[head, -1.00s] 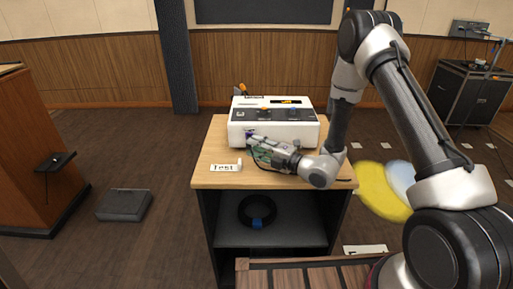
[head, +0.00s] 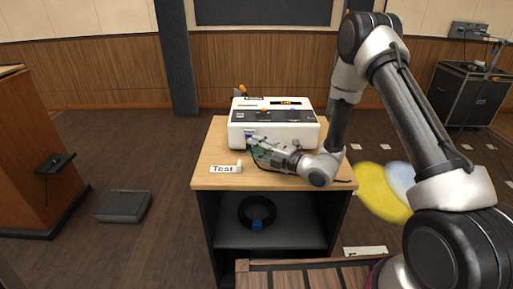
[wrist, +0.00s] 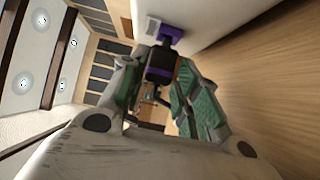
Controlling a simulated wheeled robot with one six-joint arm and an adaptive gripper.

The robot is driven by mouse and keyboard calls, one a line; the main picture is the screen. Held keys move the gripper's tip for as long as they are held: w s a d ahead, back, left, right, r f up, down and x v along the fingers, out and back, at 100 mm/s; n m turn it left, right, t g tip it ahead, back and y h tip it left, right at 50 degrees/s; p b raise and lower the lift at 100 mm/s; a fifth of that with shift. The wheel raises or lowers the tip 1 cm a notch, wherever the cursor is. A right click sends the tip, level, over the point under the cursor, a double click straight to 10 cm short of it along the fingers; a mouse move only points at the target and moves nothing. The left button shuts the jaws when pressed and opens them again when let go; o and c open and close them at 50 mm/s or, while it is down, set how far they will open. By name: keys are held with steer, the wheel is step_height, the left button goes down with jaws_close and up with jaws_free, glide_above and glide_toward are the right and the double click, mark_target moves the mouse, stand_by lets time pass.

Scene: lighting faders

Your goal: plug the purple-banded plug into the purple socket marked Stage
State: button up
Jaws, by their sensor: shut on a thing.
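The plug (wrist: 160,64) is black with a purple band, and my gripper (wrist: 158,92) is shut on it between green-padded fingers. In the wrist view the purple socket (wrist: 172,33) sits on the white face of the box, right at the plug's far end. I cannot tell whether the plug's tip is inside it or just in front. In the head view my gripper (head: 257,148) is at the lower left of the front of the white box (head: 292,136). A small purple patch shows beside the fingertips. The fingers hide most of the plug, and the Stage mark is not readable.
The box stands on a wooden cabinet top (head: 212,180). A white label reading Test (head: 223,169) lies in front, with a small white piece (head: 239,164) beside it. A coiled black cable (head: 257,212) lies on the shelf below. The cabinet top's left side is mostly clear.

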steer(key=shift+w, duration=0.8)
stand_by(1.0)
steer(key=o, duration=1.1)
